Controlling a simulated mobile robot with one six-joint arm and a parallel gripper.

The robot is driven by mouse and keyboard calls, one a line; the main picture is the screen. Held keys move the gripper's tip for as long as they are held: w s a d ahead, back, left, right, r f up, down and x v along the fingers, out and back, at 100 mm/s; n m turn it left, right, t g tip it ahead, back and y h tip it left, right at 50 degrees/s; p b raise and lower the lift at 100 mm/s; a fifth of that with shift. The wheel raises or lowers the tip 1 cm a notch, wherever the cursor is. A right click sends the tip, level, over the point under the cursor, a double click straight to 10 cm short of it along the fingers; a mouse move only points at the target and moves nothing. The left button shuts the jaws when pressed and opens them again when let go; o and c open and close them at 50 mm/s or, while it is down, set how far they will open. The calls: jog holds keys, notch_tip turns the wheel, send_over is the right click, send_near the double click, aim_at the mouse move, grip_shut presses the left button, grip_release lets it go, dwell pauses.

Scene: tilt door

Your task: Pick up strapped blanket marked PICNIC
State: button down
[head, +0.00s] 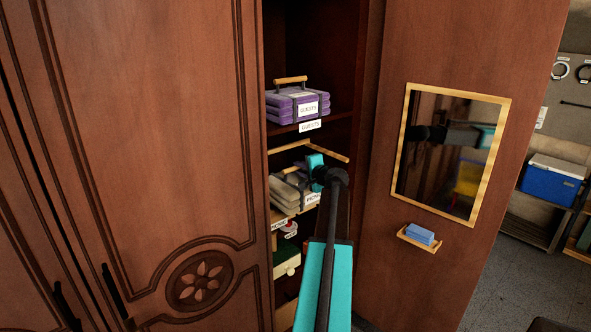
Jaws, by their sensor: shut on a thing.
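The strapped blanket (289,195) is a grey-beige folded stack with dark straps on a middle shelf inside the open wardrobe. Its white label is partly covered by my arm, and a tag on the shelf edge (279,224) below it appears to read PICNIC. My gripper (307,174) is teal and reaches in from the right, at the top of the blanket. It is shut on the blanket's carry handle, which is mostly hidden behind the gripper. The blanket looks level, and I cannot tell whether it touches the shelf.
A wooden rail (325,150) runs just above the gripper. The closed wardrobe door (140,120) bounds the left. The open door (470,50), with a mirror (450,150) and small ledge (418,238), stands right.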

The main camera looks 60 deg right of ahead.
jog(key=f+b+v, duration=0.1)
jog(key=b+v, duration=0.1)
jog(key=v, duration=0.7)
jog(key=shift+s, duration=0.25)
jog(key=shift+f, duration=0.15)
